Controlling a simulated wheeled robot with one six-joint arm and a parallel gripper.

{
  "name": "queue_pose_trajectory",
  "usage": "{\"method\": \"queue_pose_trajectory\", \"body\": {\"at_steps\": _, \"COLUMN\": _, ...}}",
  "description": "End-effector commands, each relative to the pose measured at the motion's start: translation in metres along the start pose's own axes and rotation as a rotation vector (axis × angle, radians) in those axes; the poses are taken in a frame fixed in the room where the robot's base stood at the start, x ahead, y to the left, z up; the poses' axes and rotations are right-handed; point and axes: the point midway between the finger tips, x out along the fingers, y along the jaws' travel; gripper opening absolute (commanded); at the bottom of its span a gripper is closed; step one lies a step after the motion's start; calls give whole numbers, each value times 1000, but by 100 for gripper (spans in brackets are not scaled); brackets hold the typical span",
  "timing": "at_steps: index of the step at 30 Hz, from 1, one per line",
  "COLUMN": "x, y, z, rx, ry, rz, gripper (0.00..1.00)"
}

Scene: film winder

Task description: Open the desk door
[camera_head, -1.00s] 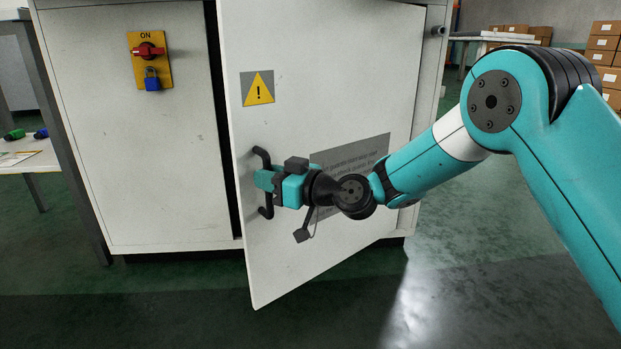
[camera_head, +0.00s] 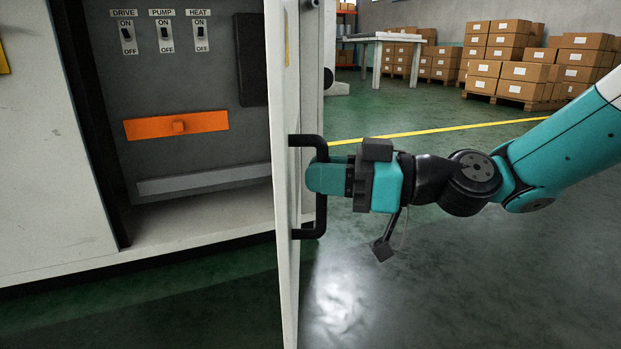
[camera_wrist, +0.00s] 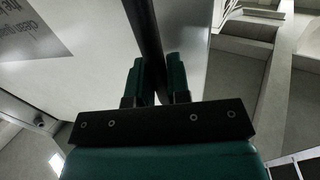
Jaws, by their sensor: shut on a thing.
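The white cabinet door (camera_head: 287,270) stands wide open and is seen nearly edge-on in the head view. Its black bar handle (camera_head: 321,215) is on the door's outer face. My gripper (camera_head: 318,177) is shut on the handle from the right, around its upright bar. In the wrist view the handle bar (camera_wrist: 147,40) runs between the two teal fingers (camera_wrist: 158,78). The door's outer face with a grey label (camera_wrist: 30,32) shows at the left there.
Inside the cabinet are three switches (camera_head: 164,36) marked DRIVE, PUMP and HEAT, an orange bar (camera_head: 177,126) and a grey strip (camera_head: 203,180). Stacked boxes (camera_head: 525,72) and a white table (camera_head: 385,40) stand at the back. The floor right of the door is clear.

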Motion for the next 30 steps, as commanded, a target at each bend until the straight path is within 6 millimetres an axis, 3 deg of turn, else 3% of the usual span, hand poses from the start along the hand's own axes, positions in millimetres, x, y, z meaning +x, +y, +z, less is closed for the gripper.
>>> {"method": "queue_pose_trajectory", "body": {"at_steps": 16, "x": -6, "y": 5, "z": -1, "rx": 2, "ry": 1, "rz": 2, "gripper": 0}}
{"method": "queue_pose_trajectory", "body": {"at_steps": 17, "x": -6, "y": 5, "z": -1, "rx": 2, "ry": 1, "rz": 2, "gripper": 22}}
{"method": "queue_pose_trajectory", "body": {"at_steps": 20, "x": -6, "y": 4, "z": 0, "rx": 1, "ry": 0, "rz": 0, "gripper": 41}}
{"method": "queue_pose_trajectory", "body": {"at_steps": 30, "x": -5, "y": 2, "z": 0, "rx": 1, "ry": 0, "rz": -6, "gripper": 41}}
